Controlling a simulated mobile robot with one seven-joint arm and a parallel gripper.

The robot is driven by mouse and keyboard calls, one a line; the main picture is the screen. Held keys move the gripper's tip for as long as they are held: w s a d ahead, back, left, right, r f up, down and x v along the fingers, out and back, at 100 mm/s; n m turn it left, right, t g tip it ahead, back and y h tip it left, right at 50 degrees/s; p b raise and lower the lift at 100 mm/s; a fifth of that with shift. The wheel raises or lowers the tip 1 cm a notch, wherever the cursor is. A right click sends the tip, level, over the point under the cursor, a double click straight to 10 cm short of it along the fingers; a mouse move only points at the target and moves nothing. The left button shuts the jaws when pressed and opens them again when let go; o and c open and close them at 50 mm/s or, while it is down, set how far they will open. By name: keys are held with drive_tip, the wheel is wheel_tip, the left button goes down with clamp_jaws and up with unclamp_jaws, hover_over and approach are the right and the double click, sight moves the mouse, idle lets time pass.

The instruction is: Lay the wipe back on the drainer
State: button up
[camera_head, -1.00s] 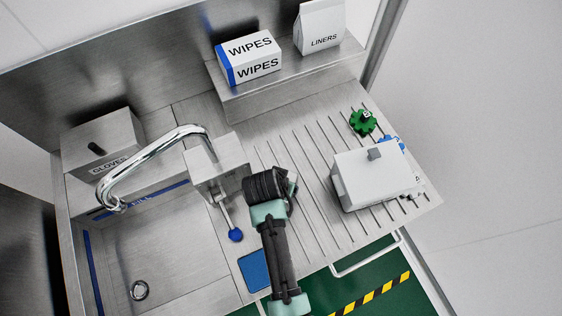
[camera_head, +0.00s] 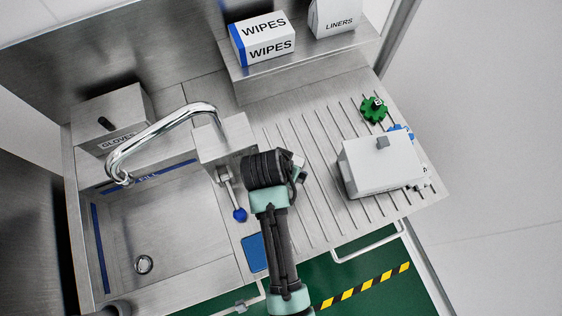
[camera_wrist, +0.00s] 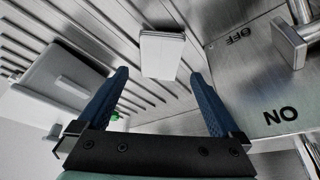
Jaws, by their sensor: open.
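The wipe appears to be a small white folded pad (camera_wrist: 162,55) on the ridged steel drainer (camera_wrist: 100,20) in the wrist view. It sits just beyond my open fingertips, roughly centred between them, and is not gripped. In the head view the drainer (camera_head: 318,200) is the grooved right part of the sink top. My gripper (camera_wrist: 160,76) points down over its left part, fingers apart and empty. In the head view my own arm hides the fingers and most or all of the pad.
A grey-white box (camera_head: 382,165) stands on the drainer's right, with a green knob (camera_head: 373,109) behind it. The tap lever (camera_head: 238,203) is left of my arm. Boxes of wipes (camera_head: 264,40) and liners (camera_head: 336,18) stand on the shelf. The drainer's middle is clear.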

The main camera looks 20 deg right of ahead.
drive_tip(key=v, duration=0.7)
drive_tip(key=w+a+r+n+t, duration=0.1)
drive_tip(key=w+r+t, duration=0.35)
drive_tip(key=r, duration=0.55)
drive_tip(key=w+a+r+n+t, duration=0.1)
drive_tip(key=w+r+n+t, duration=0.15)
drive_tip(key=w+r, duration=0.55)
drive_tip(key=w+r+n+t, duration=0.1)
drive_tip(key=w+r+t, duration=0.25)
drive_tip(key=r, duration=0.75)
drive_tip(key=s+a+r+n+t+y, duration=0.1)
drive_tip(key=a+r+t, duration=0.15)
drive_tip(key=r, duration=0.65)
drive_tip(key=s+a+r+n+t, duration=0.1)
drive_tip(key=r+t, duration=0.3)
drive_tip(key=r, duration=0.4)
drive_tip(key=s+a+r+n+t+y, duration=0.1)
drive_tip(key=s+r+t, duration=0.2)
drive_tip(key=s+r, duration=0.2)
drive_tip(key=s+a+r+n+t+y, duration=0.1)
drive_tip(key=s+r+t, duration=0.3)
drive_tip(key=r, duration=0.8)
drive_tip(key=shift+s+a+r, duration=0.2)
drive_tip(key=shift+s+a, duration=0.1)
drive_tip(key=shift+s, duration=0.5)
drive_tip(key=shift+f, duration=0.1)
